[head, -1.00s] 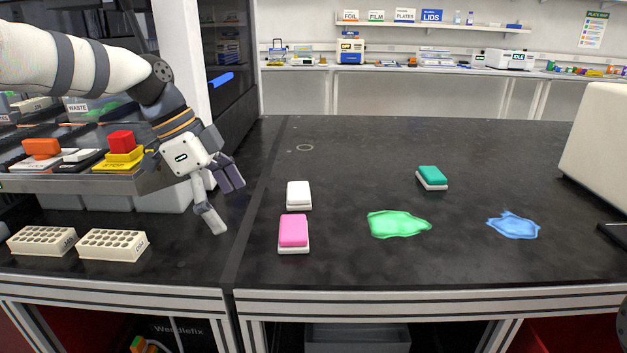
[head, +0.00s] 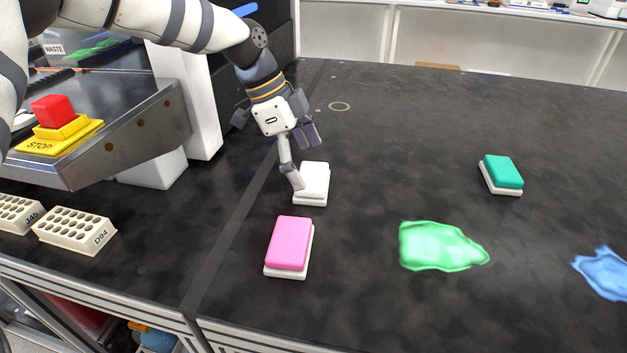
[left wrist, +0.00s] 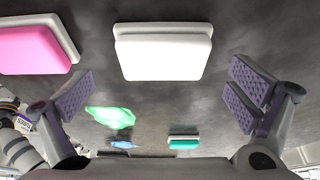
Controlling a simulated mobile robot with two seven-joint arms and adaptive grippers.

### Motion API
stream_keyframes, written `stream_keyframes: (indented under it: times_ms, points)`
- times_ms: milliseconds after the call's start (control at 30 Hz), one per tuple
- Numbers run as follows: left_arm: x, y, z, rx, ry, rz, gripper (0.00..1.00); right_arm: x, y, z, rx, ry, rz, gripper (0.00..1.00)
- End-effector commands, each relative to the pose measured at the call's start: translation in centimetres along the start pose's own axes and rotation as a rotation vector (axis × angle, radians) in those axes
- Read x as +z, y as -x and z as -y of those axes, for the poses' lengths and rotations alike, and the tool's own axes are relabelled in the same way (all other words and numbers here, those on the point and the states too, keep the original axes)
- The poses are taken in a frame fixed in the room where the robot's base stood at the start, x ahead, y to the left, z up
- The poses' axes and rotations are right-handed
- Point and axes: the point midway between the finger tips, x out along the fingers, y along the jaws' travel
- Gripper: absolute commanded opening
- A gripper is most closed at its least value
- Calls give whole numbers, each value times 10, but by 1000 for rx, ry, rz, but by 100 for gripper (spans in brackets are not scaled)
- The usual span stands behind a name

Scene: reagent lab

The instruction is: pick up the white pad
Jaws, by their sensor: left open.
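The white pad (head: 315,182) lies flat on the dark bench, behind the pink pad. It also shows in the left wrist view (left wrist: 163,55), ahead of and between my open fingers. My left gripper (head: 303,158) is open and empty. It hangs above the bench at the white pad's upper left, with one fingertip overlapping the pad's left edge in the head view. I cannot tell whether it touches. In the left wrist view the fingers (left wrist: 160,100) stand wide apart with nothing between them. My right gripper is not in view.
A pink pad (head: 290,245) lies just in front of the white pad. A green pad (head: 501,173), a green spill (head: 440,246) and a blue spill (head: 605,272) are to the right. White racks (head: 75,231) and a stop button (head: 54,112) are at left. The bench behind is clear.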

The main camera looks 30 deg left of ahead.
Motion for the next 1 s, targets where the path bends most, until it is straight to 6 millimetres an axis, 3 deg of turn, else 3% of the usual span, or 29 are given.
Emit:
stream_keyframes:
  times_ms: [33, 133, 400, 467, 600, 1000]
  points:
    - [2, -14, 1, 8, 2, 4, 100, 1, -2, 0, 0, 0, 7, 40]
    - [1, -30, 1, 6, 0, 3, 100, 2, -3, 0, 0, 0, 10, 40]
    - [0, -35, 2, 0, 0, 1, 100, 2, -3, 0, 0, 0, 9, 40]
    - [0, -35, 2, 0, 0, 1, 89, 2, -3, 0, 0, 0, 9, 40]
    - [0, -35, 2, 1, 0, 1, 57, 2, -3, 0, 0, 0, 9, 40]
    - [-3, -28, 2, -1, -1, 0, 55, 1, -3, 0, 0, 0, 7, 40]
